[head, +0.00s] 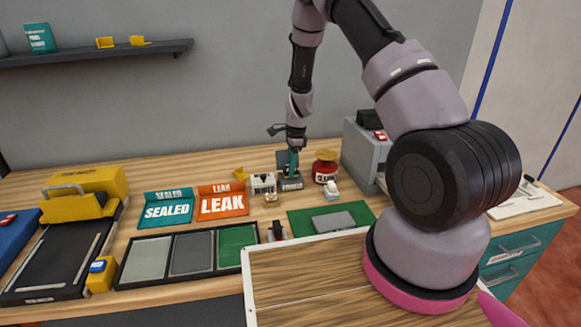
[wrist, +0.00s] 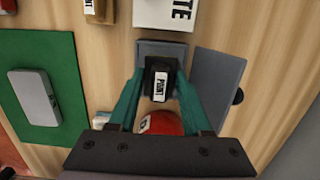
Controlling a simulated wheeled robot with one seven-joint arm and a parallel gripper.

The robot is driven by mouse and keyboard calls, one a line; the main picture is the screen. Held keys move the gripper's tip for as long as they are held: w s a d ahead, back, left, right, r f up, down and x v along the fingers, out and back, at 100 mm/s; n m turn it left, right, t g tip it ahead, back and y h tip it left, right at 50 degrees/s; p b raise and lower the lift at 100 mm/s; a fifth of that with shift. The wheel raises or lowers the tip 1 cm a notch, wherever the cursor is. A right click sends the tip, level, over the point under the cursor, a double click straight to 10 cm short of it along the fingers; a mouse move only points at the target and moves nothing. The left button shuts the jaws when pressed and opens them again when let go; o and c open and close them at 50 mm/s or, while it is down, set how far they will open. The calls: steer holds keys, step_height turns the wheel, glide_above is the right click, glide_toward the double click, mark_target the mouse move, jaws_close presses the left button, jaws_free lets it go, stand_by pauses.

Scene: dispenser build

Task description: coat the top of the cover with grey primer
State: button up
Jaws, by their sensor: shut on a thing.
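My gripper (head: 291,165) has teal fingers and points down at the back of the bench. In the wrist view, its fingers (wrist: 158,92) are shut on a black tool (wrist: 160,68) with a white label that seems to read PAINT. A blue-grey holder (head: 290,184) is below the gripper; whether the tool still touches it I cannot tell. Which thing holds the primer I cannot tell.
A red jar (head: 325,174) stands close right of the gripper, and a white fixture (head: 262,184) close left. A grey box (head: 365,150) is farther right. SEALED (head: 167,209) and LEAK (head: 222,204) bins and a black three-panel tray (head: 190,254) are at front left.

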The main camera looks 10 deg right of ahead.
steer(key=shift+f, duration=0.4)
stand_by(0.3)
steer(key=o, duration=1.5)
steer(key=shift+o, duration=0.2)
steer(key=shift+w+r, duration=0.1)
steer(key=shift+r, duration=0.05)
steer(key=shift+w+r, duration=0.1)
steer(key=shift+r, duration=0.45)
steer(key=shift+s+r, duration=0.2)
steer(key=shift+r, duration=2.9)
